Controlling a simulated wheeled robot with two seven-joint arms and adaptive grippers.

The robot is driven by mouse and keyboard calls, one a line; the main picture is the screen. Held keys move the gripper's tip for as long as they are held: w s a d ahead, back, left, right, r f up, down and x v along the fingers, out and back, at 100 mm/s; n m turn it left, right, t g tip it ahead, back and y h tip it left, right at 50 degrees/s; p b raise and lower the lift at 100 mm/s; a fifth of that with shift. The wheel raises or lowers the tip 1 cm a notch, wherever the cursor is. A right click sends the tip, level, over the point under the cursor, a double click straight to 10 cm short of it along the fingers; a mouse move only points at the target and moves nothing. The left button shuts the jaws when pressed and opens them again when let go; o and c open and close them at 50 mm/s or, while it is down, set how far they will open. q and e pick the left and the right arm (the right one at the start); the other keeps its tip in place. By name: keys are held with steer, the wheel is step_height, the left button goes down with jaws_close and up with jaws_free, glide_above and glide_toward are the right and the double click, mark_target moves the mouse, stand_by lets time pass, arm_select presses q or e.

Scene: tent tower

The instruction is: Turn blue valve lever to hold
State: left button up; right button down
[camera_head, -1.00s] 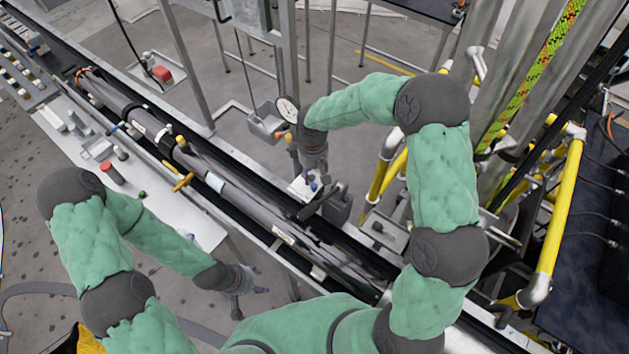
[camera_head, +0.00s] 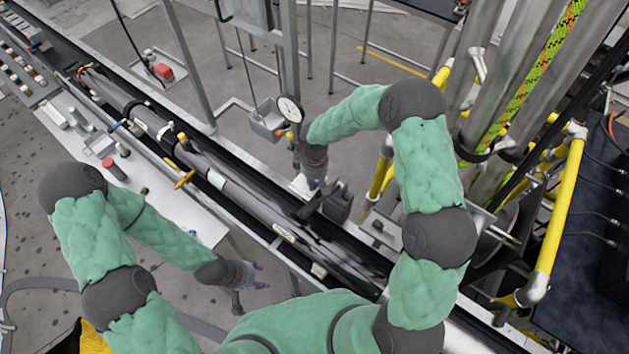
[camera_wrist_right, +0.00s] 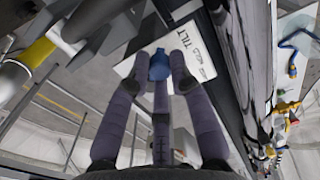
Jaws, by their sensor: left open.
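The blue valve lever (camera_wrist_right: 159,65) shows in the right wrist view, in front of a white label plate (camera_wrist_right: 152,50) with the word TILT and smaller lettering that looks like HOLD. My right gripper (camera_wrist_right: 158,80) has its fingers around the lever: one to its left, one to its right and one below. I cannot tell whether they press on it. In the head view my right gripper (camera_head: 309,178) points down beside the rail, and its fingertips and the lever are mostly hidden. My left gripper (camera_head: 257,279) is open and empty near the front edge of the bench.
A round gauge (camera_head: 290,108) stands just behind my right gripper. A long grey tube assembly (camera_head: 225,185) runs diagonally past it. Yellow pipes (camera_head: 558,215) and steel columns (camera_head: 497,80) crowd the right side. A grey bench (camera_head: 170,215) lies at the left.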

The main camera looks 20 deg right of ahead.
steer(key=shift+a+f+m+b, duration=0.15)
steer(key=shift+m+b, duration=0.15)
steer(key=shift+b, duration=0.25)
steer(key=m+b, duration=0.1)
steer(key=b, duration=0.1)
steer(key=a+m+b, duration=0.1)
steer(key=m+b, duration=0.1)
steer(key=w+a+m+b, duration=0.1)
steer(key=m+b, duration=0.1)
steer(key=b, duration=0.1)
steer(key=shift+f, duration=0.15)
steer(key=shift+w+a+r+m+b, duration=0.1)
steer(key=shift+w+a+m+b, duration=0.15)
steer(key=shift+m+b, duration=0.5)
steer(key=shift+w+a+r+m+b, duration=0.15)
steer(key=shift+a+m+b, duration=0.15)
steer(key=shift+m+b, duration=0.45)
steer(key=c, duration=1.1)
jaws_free()
steer(key=shift+w, duration=0.1)
